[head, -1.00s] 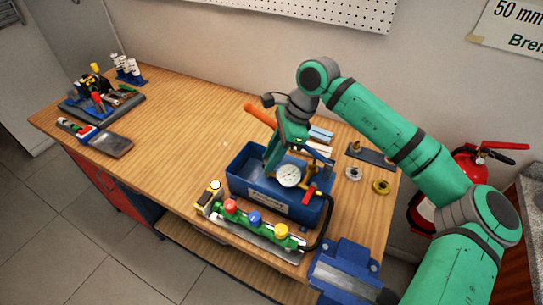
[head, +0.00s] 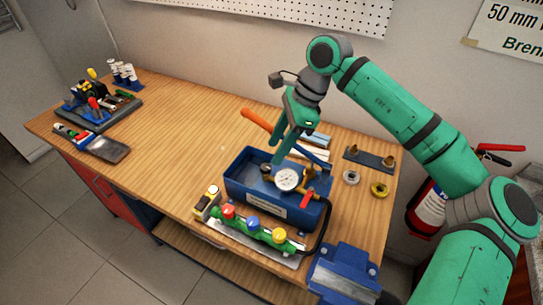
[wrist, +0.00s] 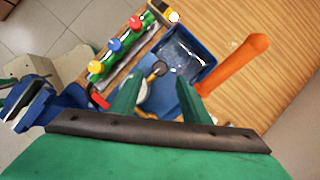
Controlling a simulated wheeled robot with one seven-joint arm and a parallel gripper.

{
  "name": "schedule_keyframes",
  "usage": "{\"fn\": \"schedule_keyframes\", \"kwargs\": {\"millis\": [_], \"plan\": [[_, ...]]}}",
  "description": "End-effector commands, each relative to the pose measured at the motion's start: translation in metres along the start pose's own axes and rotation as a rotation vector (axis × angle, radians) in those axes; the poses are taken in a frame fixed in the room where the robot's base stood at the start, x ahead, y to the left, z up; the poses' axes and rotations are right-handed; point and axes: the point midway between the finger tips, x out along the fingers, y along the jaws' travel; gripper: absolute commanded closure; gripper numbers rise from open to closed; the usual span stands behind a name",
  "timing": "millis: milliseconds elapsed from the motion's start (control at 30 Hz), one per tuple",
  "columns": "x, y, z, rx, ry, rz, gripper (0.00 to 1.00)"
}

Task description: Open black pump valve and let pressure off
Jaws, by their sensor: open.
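The blue test pump (head: 245,185) stands on the workbench, with a white-faced gauge (head: 287,179), a red lever (head: 307,198) and an orange-gripped pump handle (head: 258,120). In the wrist view a small dark round knob (wrist: 160,68), which looks like the black valve, shows between and just beyond my fingertips. My gripper (head: 282,158) is open and empty, pointing down above the pump tank, behind the gauge. It also shows in the wrist view (wrist: 157,82), apart from the knob as far as I can tell.
A green manifold (head: 255,232) with red, blue and yellow caps lies in front of the tank. A black hose (head: 327,230) curves at its right. A blue vise (head: 345,270) is at the bench corner. The bench left of the tank (head: 180,140) is clear.

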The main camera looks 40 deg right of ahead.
Motion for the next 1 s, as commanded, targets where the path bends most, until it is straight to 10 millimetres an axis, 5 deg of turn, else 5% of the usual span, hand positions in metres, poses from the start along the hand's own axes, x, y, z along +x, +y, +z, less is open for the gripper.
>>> {"fn": "schedule_keyframes", "kwargs": {"millis": [333, 1000], "plan": [[-0.044, -0.001, 0.0, 0.002, -0.001, -0.001, 0.58], [-0.047, 0.0, 0.001, -0.001, -0.001, 0.0, 0.58]]}}
